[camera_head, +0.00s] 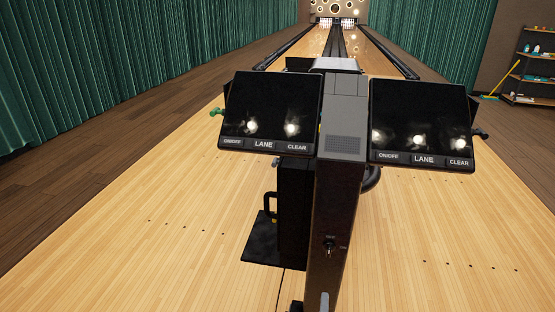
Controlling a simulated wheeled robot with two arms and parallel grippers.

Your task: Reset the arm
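Neither of my grippers shows in the head view, and no part of my arms can be made out with certainty. The ball return console stands straight ahead, with a dark upright post (337,215). It carries a left screen (268,105) and a right screen (422,115), both dark with bright reflections. Each screen has ON/OFF, LANE and CLEAR labels along its lower edge. A black box-like unit (296,212) with a flat dark plate (262,243) sits beside the post's left side. What lies behind the screens is mostly hidden.
Pale wooden floor (150,240) is open on both sides of the console. Two lanes (308,45) run away behind it to lit pins. Green curtains (90,70) line the left. A shelf (535,65) and a yellow broom (490,96) stand at the far right.

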